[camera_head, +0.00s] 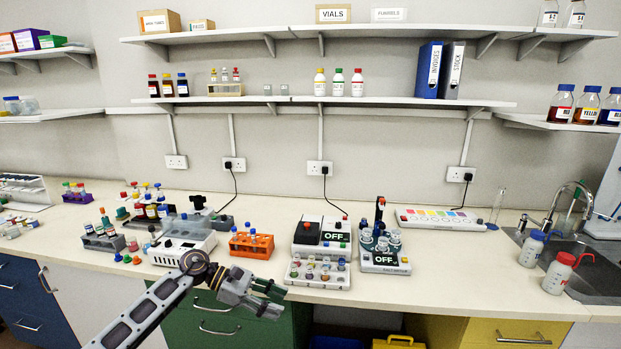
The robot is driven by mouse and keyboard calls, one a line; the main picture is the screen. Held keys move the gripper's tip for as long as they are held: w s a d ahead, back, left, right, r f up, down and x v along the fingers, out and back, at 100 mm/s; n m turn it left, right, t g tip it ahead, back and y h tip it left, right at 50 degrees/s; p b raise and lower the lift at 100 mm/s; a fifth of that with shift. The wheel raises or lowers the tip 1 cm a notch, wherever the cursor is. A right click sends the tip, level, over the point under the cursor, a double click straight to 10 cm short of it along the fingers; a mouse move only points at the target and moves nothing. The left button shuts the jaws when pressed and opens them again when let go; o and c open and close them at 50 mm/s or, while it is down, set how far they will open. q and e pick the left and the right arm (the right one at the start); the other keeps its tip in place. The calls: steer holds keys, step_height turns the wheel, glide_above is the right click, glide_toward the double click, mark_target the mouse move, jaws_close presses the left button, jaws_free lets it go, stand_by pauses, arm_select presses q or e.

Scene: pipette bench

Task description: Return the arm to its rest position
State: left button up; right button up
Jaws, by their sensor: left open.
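My left arm comes in from the bottom left. Its gripper (277,298) points right in front of the bench's front edge, before the green drawers (215,325). The left gripper is open, with nothing visible between its fingers. It appears apart from the things on the bench. The orange tube rack (251,246) and the grey tray of small pots (318,273) stand just behind it in the picture. My right gripper is not in view.
The bench top (445,282) is clear at the front right. Two OFF devices (322,236) (385,260) stand mid-bench. A white device (182,248) is behind my left arm. A sink (577,268) and wash bottles (558,274) are at the right.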

arm_select(q)
steer(key=w+a+f+n+t, duration=0.25)
steer(key=f+n+t, duration=0.35)
steer(key=f+n, duration=0.4)
steer(key=w+a+f+n+t, duration=0.2)
steer(key=w+f+n+t, duration=0.3)
steer(key=f+n, duration=0.6)
steer(key=s+a+f+n+t+y, duration=0.1)
steer(key=s+a+f+n+y, duration=0.35)
steer(key=f+n, duration=0.45)
steer(key=s+a+f+n+t+y, duration=0.1)
steer(key=s+a+f+n+y, duration=0.3)
steer(key=f+n, duration=0.5)
steer(key=s+a+f+n+g+y, duration=0.2)
steer(key=s+f+n, duration=0.2)
steer(key=s+f, duration=0.65)
steer(key=s+a+f+n+g+y, duration=0.2)
steer(key=s+a+f+n, duration=0.1)
steer(key=s+f, duration=0.8)
steer(key=s+f+n+g, duration=0.3)
steer(key=s+f, duration=0.1)
steer(key=s, duration=1)
steer(key=s+d+f+n+g, duration=0.1)
steer(key=s+f+n+g, duration=0.2)
steer(key=s, duration=1.2)
steer(key=shift+f+n+g+y, duration=0.4)
steer(key=shift+n+g, duration=0.1)
steer(key=shift+n, duration=0.1)
steer(key=shift+d, duration=0.1)
